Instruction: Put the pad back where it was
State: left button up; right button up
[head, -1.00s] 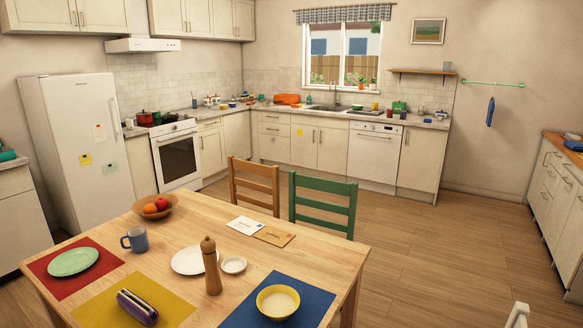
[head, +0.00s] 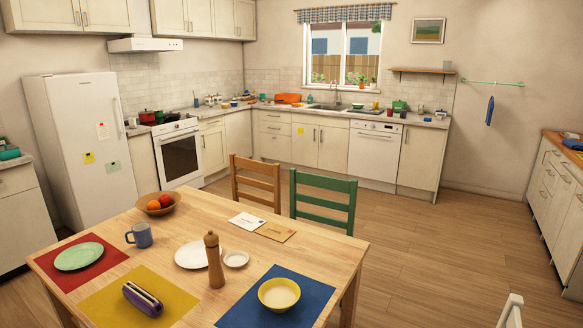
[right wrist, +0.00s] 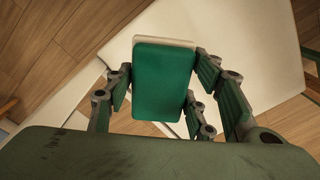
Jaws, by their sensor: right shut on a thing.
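A green pad with a pale whitish layer along its far edge (right wrist: 165,80) shows in the right wrist view. It sits between the fingers of my right gripper (right wrist: 168,92), which is shut on it. The jointed fingers with green inner faces show on both sides of the pad. The pad is held above a pale surface and wood floor. I cannot make out the pad or my right gripper in the head view. My left gripper is not in view.
The dining table (head: 325,245) in front holds placemats, plates, a mug and a pepper mill (head: 213,260). Two chairs (head: 324,195) stand behind it. The counter (head: 432,122) at the back is cluttered.

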jog(key=s+a+r+n, duration=0.3)
jog(key=a+r+n, duration=0.2)
jog(key=r, duration=0.7)
jog(key=s+a+r+n, duration=0.4)
jog(key=a+r+n, duration=0.1)
jog(key=r, duration=0.8)
jog(key=s+a+r+n, duration=0.4)
jog(key=a+r+n, duration=0.1)
jog(key=r, duration=0.7)
jog(key=shift+s+a+r, duration=0.15)
jog(key=shift+a+r, duration=0.1)
jog(key=shift+r, duration=0.05)
